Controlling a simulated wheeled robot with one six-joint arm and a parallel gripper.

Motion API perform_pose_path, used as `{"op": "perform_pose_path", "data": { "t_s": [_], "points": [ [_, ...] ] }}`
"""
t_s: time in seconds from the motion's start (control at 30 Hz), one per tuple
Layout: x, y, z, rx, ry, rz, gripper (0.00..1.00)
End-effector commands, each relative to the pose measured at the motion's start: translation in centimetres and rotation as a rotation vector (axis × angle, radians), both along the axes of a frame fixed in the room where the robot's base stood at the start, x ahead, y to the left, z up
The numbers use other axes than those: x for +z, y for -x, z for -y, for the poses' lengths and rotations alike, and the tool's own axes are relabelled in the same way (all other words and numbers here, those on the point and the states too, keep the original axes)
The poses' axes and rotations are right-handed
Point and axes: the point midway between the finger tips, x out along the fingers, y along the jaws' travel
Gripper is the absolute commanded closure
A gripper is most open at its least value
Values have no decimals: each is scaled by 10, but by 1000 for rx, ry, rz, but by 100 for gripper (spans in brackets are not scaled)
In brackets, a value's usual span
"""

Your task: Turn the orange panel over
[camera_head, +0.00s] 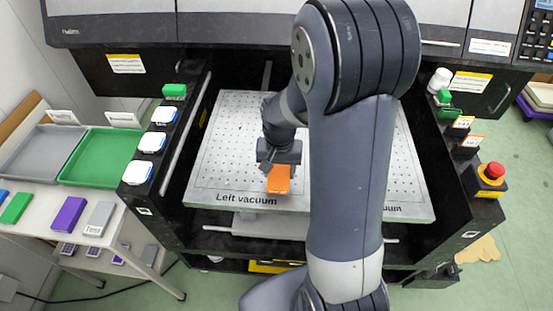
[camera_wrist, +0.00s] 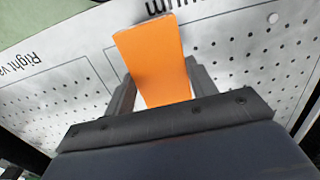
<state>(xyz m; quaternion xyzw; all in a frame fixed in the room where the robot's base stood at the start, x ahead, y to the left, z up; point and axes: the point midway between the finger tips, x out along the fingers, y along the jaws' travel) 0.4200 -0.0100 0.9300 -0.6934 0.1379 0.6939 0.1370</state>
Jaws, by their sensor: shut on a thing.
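The orange panel (camera_head: 279,179) is a small flat rectangular block above the front part of the perforated white vacuum plate, near the words "Left vacuum". My gripper (camera_head: 277,165) is shut on the panel, with one finger on each side of it. In the wrist view, the orange panel (camera_wrist: 153,62) sticks out past the fingers of my gripper (camera_wrist: 160,92), its broad face toward the camera. I cannot tell how far the panel is from the plate. Its other face is hidden.
The white vacuum plate (camera_head: 230,130) lies between black side walls. My arm covers its middle and right. Grey (camera_head: 42,152) and green (camera_head: 100,157) trays stand on a side table at left, with a purple block (camera_head: 68,214). A red emergency button (camera_head: 493,170) is at right.

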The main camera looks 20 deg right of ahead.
Motion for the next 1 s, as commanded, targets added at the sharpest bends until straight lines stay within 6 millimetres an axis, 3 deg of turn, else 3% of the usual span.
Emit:
{"op": "perform_pose_path", "data": {
  "t_s": [0.63,1.0],
  "points": [
    [-28,0,0,-1,0,0,73],
    [-30,0,0,-1,0,1,73]
  ]
}}
